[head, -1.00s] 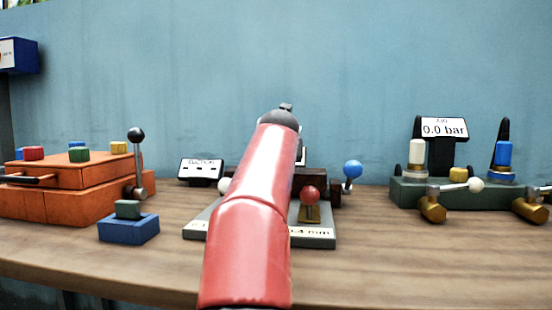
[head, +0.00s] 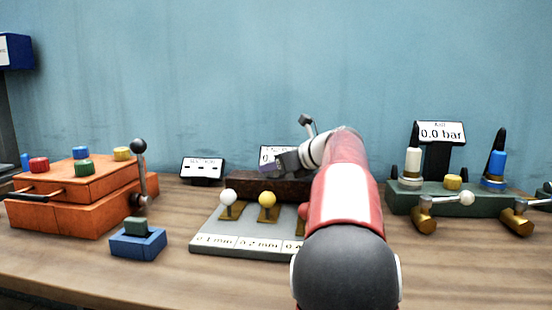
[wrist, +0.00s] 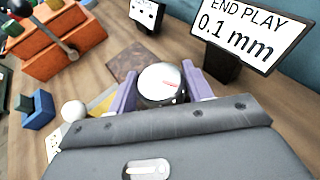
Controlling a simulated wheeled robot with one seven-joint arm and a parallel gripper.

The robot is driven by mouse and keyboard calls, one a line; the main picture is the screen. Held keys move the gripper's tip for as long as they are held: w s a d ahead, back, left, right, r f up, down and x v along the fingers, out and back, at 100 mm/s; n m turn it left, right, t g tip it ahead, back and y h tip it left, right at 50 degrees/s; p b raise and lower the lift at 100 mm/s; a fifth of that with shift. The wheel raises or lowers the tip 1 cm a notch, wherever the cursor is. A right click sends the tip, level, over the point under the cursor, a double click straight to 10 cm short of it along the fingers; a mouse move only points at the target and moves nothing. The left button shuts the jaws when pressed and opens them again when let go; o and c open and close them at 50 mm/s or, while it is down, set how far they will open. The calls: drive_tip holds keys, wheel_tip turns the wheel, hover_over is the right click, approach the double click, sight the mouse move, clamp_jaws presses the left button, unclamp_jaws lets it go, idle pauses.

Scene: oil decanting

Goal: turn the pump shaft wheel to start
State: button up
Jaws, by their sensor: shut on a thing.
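The gripper is shut on this wheel. In the head view, my gripper (head: 268,164) is at the dark brown pump block (head: 245,186), in front of a display; the wheel is hidden there. The END PLAY display (wrist: 240,30) behind the wheel reads 0.1 mm in the wrist view. My arm covers the right part of the block in the head view.
White (head: 229,197) and yellow (head: 267,200) ball levers stand on a grey plate (head: 208,230) in front. An orange box (head: 70,200) with a black-knobbed lever and a blue switch (head: 138,243) are left. A green valve block (head: 400,198) with a 0.0 bar display (head: 442,132) is right.

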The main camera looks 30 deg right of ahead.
drive_tip(key=shift+n+g+y, duration=0.6)
drive_tip(key=shift+n+y, duration=0.4)
drive_tip(key=shift+n, duration=0.1)
drive_tip(key=o, duration=1)
drive_tip(key=v, duration=0.7)
drive_tip(key=shift+s+d+r, duration=0.2)
drive_tip(key=shift+s+d, duration=0.05)
drive_tip(key=shift+d, duration=0.05)
